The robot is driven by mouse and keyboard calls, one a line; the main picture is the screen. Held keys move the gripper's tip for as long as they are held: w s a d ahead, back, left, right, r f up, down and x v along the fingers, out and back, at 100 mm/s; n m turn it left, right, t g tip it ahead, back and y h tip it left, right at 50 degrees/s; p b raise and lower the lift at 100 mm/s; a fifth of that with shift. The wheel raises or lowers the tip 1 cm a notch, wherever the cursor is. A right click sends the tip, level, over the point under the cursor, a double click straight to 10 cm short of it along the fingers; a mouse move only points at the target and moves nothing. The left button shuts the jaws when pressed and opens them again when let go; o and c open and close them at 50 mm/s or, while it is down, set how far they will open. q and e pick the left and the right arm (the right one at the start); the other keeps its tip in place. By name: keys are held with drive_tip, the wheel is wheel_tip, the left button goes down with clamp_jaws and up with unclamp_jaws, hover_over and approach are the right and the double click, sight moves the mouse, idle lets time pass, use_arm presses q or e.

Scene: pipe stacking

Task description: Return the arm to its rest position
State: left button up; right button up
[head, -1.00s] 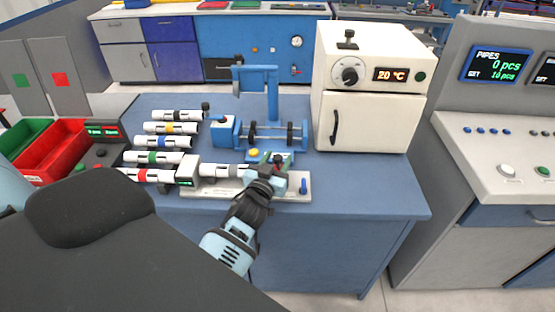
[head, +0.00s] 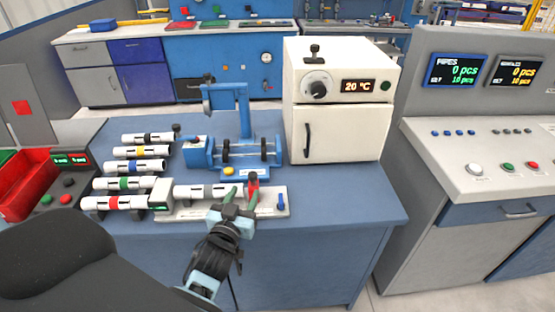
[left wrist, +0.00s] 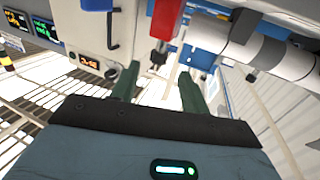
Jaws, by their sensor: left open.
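My left gripper (head: 241,196) is open and empty in the head view, its green fingers pointing at the front of the grey fixture (head: 273,210). In the left wrist view the two spread fingers (left wrist: 158,84) have nothing between their tips. A red clamp handle (head: 253,183) stands on the fixture just beyond the fingers. It also shows large at the top of the left wrist view (left wrist: 166,18), apart from both fingers. A white and grey pipe (head: 207,191) lies in the fixture, to the left of the red handle. My right gripper is not in view.
Several banded pipes (head: 137,166) lie in a row on the left of the blue table (head: 330,215). A blue press device (head: 235,150) and a white oven (head: 335,130) stand behind. A grey console (head: 480,165) is at right. The table's front right is clear.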

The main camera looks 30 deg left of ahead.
use_arm(q)
drive_tip(key=shift+f, duration=0.1)
drive_tip(key=s+d+f+m+g+h, duration=0.1)
drive_tip(key=s+d+f+g+h, duration=0.1)
drive_tip(key=s+f, duration=0.4)
drive_tip(key=s+d+f+m+g+h+p, duration=0.1)
drive_tip(key=s+d+f, duration=0.5)
drive_tip(key=s, duration=0.8)
drive_tip(key=s+d+f+m+g+h, duration=0.2)
drive_tip(key=s+d+f+g+h, duration=0.1)
drive_tip(key=s+f, duration=0.4)
drive_tip(key=s+d+g, duration=0.1)
drive_tip(key=s+g, duration=0.1)
drive_tip(key=s, duration=0.1)
drive_tip(key=shift+s+d+f+m+g+p, duration=0.3)
drive_tip(key=shift+s+d+m, duration=0.05)
drive_tip(key=shift+s+m, duration=0.05)
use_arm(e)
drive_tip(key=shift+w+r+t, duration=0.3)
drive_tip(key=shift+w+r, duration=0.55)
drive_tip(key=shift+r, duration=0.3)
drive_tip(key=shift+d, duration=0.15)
use_arm(q)
drive_tip(key=shift+a, duration=0.1)
